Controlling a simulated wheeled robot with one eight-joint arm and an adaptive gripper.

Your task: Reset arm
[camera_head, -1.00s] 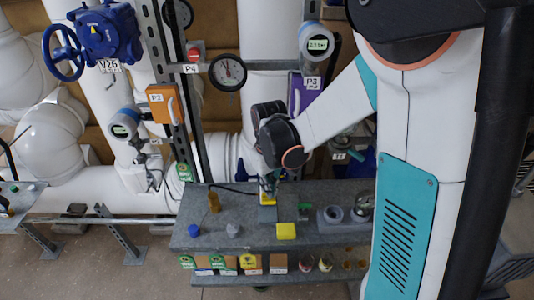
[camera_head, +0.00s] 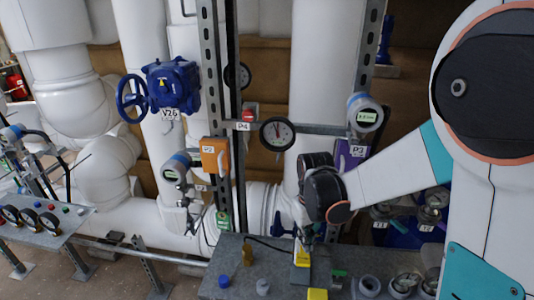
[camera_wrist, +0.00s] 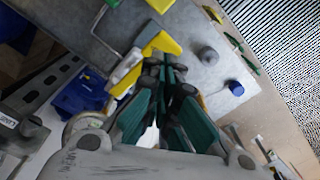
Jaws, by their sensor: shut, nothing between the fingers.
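My arm reaches in from the right in the head view, with its dark wrist joint above the grey bench (camera_head: 236,262). My gripper (camera_wrist: 168,72) shows in the wrist view with its green-sided fingers together and nothing between them. In the head view it is mostly hidden behind the wrist joint. A yellow-topped tool (camera_wrist: 158,43) lies just beyond and left of the fingertips in the wrist view; I cannot tell whether they touch. It also shows on the bench in the head view (camera_head: 302,253).
A blue cap (camera_wrist: 236,88) and a grey knob (camera_wrist: 208,56) stand on the bench. A yellow block (camera_head: 317,294) is at its front. Behind are the blue valve V26 (camera_head: 171,85), an orange box (camera_head: 214,156), a round gauge (camera_head: 277,133) and large white pipes (camera_head: 320,70).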

